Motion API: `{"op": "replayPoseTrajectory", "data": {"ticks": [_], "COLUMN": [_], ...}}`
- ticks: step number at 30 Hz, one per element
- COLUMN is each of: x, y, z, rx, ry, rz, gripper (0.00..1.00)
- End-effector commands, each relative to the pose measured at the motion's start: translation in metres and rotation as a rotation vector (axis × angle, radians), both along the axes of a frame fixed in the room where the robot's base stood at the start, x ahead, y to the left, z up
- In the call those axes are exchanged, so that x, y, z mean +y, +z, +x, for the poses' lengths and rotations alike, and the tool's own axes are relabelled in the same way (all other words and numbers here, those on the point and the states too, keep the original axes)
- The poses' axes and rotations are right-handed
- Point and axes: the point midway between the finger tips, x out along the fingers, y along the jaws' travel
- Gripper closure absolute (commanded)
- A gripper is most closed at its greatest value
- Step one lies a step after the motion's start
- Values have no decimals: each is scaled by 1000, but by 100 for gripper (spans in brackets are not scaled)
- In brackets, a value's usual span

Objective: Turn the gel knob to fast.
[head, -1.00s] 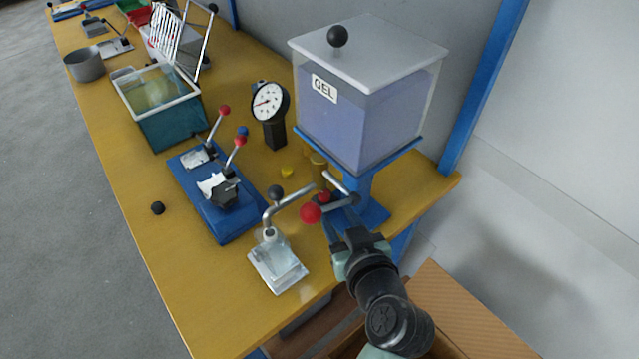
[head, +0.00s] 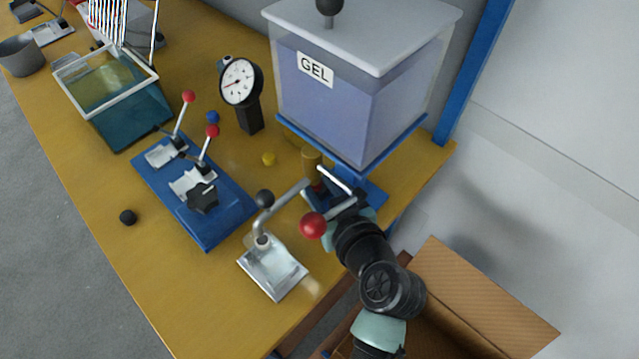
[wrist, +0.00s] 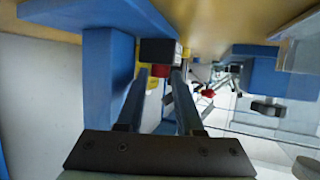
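The gel tank (head: 350,110), a clear box of violet gel with a grey lid and "GEL" label, stands on a blue stand (head: 375,195) at the bench's right end. Under it are a brass-coloured cylinder (head: 312,160) and a small red part (head: 318,187); I cannot tell which is the knob, and no "fast" mark is legible. My gripper (wrist: 159,74) reaches low under the tank. In the wrist view its two fingers are apart, their tips by a black block (wrist: 160,50) with red and yellow parts between them. Contact is unclear. The head view mostly hides the fingers.
A red-ball lever (head: 313,225) and metal rods are close to my gripper. A silver clamp (head: 272,268) stands left of it, with a blue clamp plate (head: 210,230) and a dial gauge (head: 240,85) beyond. A cardboard box (head: 480,300) is below right.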

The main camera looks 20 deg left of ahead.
Motion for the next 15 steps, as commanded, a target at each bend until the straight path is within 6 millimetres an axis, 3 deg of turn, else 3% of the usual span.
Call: {"op": "replayPoseTrajectory", "data": {"ticks": [1, 5, 15], "x": [0, 0, 1], "y": [0, 0, 0], "z": [0, 0, -1], "rx": [0, 0, 5], "ry": [0, 0, -38], "rz": [0, 0, -3], "gripper": [76, 100, 100]}}
